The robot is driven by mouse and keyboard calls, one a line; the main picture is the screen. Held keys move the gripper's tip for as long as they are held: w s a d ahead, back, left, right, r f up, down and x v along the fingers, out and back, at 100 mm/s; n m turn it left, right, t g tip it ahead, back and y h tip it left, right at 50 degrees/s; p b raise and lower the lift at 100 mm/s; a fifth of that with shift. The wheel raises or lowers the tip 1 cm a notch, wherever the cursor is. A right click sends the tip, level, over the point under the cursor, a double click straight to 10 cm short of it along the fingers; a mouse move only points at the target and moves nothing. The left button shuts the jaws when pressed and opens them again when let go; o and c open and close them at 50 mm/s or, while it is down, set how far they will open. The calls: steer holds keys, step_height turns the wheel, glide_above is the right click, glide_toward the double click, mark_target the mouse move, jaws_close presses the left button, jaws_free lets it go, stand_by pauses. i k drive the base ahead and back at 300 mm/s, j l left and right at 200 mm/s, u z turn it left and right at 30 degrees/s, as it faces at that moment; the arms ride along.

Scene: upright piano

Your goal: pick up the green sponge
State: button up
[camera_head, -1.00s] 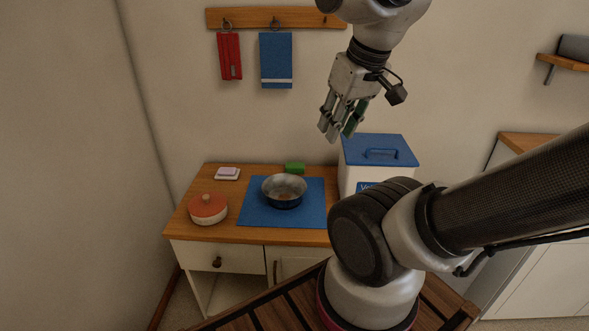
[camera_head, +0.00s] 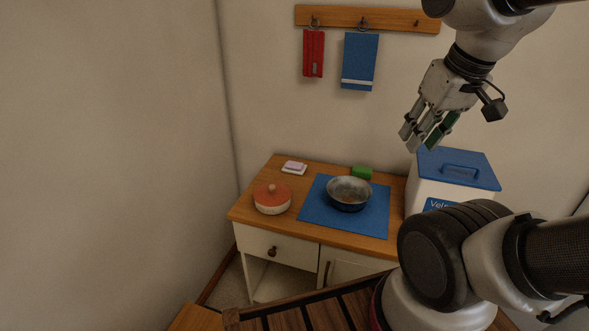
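The green sponge (camera_head: 362,172) is a small green block. It lies on the wooden cabinet top, just behind the metal bowl (camera_head: 349,193), which hides part of its lower side. My gripper (camera_head: 425,137) is up and to the right of the sponge in the picture, pointing down, well apart from it. Its fingers are spread, with a gap between them, and no object is seen between them. One finger shows a dark green inner face.
The bowl stands on a blue mat (camera_head: 314,208). A lidded orange-and-white pot (camera_head: 272,199) and a soap dish (camera_head: 294,168) are to the left. A white bin with a blue lid (camera_head: 459,168) stands right.

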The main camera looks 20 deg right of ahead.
mark_target(363, 172)
steer(key=i+z, duration=0.25)
steer(key=z, duration=0.15)
steer(key=i+z, duration=0.35)
steer(key=k+j, duration=0.05)
steer(key=k, duration=0.05)
